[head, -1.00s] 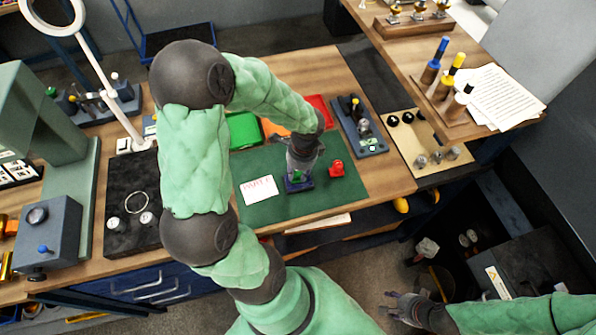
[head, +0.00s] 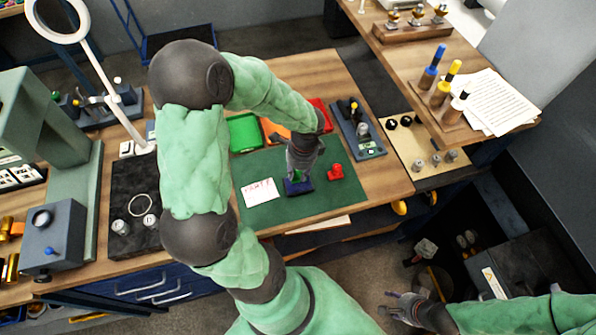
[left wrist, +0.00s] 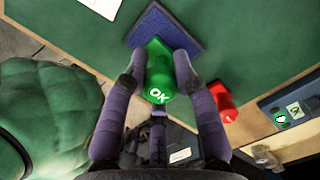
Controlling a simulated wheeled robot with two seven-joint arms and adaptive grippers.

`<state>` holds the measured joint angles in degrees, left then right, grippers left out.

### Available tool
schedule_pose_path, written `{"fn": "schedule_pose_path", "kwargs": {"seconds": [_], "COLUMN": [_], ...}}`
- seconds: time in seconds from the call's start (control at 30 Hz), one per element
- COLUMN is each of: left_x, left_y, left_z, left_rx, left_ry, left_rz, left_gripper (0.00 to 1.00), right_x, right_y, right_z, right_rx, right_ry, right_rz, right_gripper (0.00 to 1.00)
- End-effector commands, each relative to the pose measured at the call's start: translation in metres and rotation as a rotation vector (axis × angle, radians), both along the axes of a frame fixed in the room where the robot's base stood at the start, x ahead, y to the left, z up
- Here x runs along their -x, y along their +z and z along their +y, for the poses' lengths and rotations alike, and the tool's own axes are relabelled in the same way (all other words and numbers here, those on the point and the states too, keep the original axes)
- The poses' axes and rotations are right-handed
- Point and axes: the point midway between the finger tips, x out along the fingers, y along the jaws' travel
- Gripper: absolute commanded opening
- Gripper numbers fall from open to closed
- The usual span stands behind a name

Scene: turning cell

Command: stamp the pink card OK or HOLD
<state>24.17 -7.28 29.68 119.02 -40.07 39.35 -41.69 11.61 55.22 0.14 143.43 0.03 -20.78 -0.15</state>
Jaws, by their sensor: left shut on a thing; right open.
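My left gripper (left wrist: 158,88) is shut on the green stamp (left wrist: 157,75), which has OK on its top. The stamp is over the blue ink pad (left wrist: 180,32) on the green mat; I cannot tell whether it touches the pad. The head view shows the left gripper (head: 300,172) at the blue pad (head: 298,187). The red stamp (head: 335,172) stands on the mat to the right, and it also shows in the left wrist view (left wrist: 222,102). The card (head: 260,192), whitish with red lettering, lies left of the pad. My right gripper (head: 400,308) is open, low at the bottom, away from the bench.
Green (head: 244,133), orange and red trays lie behind the mat. A dark fixture (head: 358,130) stands right of them. A black plate (head: 133,205) with round parts lies left of my arm. The mat's front right is clear.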

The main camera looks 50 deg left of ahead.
Motion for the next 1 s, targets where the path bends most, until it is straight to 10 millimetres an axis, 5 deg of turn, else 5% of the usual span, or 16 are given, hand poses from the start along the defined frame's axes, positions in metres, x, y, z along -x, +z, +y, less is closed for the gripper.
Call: {"fn": "schedule_pose_path", "kwargs": {"seconds": [0.6, 1.0], "left_x": [0.0, -0.001], "left_y": [0.045, 0.044], "left_z": [0.0, 0.0], "left_rx": [-0.001, 0.0], "left_ry": [0.0, 0.003], "left_rz": [-0.001, 0.0], "left_gripper": [0.07, 0.07], "right_x": [0.0, 0.0], "right_y": [0.039, 0.038], "right_z": [0.0, 0.0], "right_rx": [0.0, 0.0], "right_ry": [0.0, 0.0], "right_rz": [0.0, 0.0], "right_gripper": [0.45, 0.45]}}
